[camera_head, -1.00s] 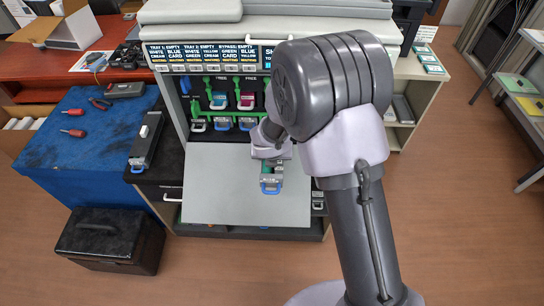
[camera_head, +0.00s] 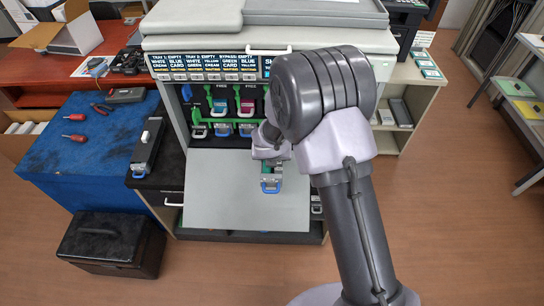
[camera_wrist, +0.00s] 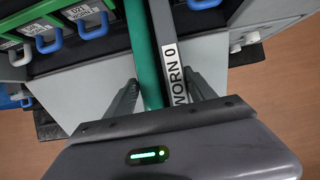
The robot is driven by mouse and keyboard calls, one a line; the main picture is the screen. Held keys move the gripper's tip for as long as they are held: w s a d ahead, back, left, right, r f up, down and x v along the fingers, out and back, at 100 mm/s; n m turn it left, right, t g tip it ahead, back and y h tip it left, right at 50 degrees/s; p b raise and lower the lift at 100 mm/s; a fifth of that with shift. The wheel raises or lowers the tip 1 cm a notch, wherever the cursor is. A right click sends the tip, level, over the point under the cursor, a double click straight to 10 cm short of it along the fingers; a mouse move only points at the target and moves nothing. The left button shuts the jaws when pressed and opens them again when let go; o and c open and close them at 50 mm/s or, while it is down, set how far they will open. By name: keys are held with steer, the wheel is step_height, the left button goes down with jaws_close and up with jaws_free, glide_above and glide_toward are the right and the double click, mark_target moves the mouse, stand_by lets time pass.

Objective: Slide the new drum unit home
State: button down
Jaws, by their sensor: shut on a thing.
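My gripper (camera_wrist: 163,98) is shut on a long drum unit with a green cylinder (camera_wrist: 145,50) beside a grey bar. A white label on the bar reads "WORN 0", cut off by my gripper. In the head view the unit's end with its blue handle (camera_head: 270,183) shows below my wrist, over the lowered grey front flap (camera_head: 225,205). The printer (camera_head: 200,45) stands open with a row of blue-handled units (camera_head: 222,130).
A similar dark unit (camera_head: 147,147) lies on the black surface left of the flap. A blue-covered table (camera_head: 50,155) with red-handled tools stands further left. A black box (camera_head: 112,246) sits on the floor. Open shelves (camera_head: 400,113) stand right of the printer.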

steer(key=shift+r, duration=0.1)
steer(key=shift+c, duration=1.2)
jaws_free()
steer(key=shift+s+f+b, duration=0.25)
steer(key=shift+s+b, duration=0.05)
steer(key=shift+b, duration=0.2)
steer(key=s+b, duration=0.3)
steer(key=shift+s, duration=0.15)
steer(key=shift+p+v, duration=2)
steer(key=shift+v, duration=1.9)
steer(key=shift+s+r, duration=0.2)
steer(key=shift+r, duration=0.15)
